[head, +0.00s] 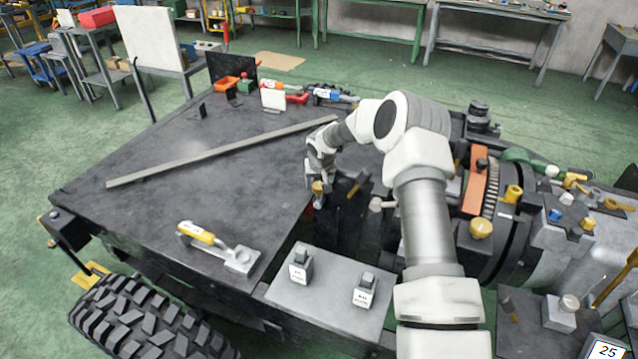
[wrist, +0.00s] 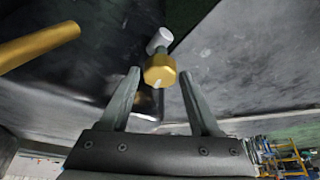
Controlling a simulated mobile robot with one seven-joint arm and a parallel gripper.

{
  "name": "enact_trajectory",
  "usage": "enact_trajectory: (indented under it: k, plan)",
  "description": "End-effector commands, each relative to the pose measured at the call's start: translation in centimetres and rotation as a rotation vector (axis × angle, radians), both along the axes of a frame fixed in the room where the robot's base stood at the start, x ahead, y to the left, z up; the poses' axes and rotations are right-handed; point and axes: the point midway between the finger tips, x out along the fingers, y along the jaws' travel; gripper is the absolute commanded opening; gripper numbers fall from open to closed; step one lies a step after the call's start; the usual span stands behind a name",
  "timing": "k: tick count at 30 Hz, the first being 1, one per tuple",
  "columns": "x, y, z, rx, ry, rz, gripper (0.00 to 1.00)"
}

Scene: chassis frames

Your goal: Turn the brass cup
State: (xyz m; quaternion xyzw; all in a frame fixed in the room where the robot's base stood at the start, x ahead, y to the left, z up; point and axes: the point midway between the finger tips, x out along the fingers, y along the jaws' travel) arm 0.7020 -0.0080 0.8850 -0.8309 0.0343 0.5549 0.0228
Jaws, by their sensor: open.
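The brass cup (wrist: 160,71) is a small faceted brass piece with a pale mark on its face, on a thin dark stem with a white round end behind it. My gripper (wrist: 160,76) is open, with one finger on each side of the cup in the wrist view. Gaps show on both sides, and neither finger appears to touch it. I cannot tell how far the cup is from the fingertips in depth. In the head view my gripper (head: 312,184) is partly hidden.
A brass rod (wrist: 38,46) juts in at the upper left of the wrist view. The dark chassis deck (head: 150,155) carries a long metal bar (head: 220,152) and a yellow-handled tool (head: 200,236). A grey box with two blocks (head: 330,290) stands in front. Machinery crowds the right.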

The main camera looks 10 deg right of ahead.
Motion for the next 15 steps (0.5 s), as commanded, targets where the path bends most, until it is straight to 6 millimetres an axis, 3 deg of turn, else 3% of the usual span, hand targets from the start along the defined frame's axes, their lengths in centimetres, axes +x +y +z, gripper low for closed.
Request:
enact_trajectory:
  k: [7, 15]
  plan:
    - [0.01, 0.02, -0.04, 0.000, 0.000, 0.000, 0.61]
    - [-0.01, 0.02, -0.04, 0.000, 0.000, 0.000, 0.13]
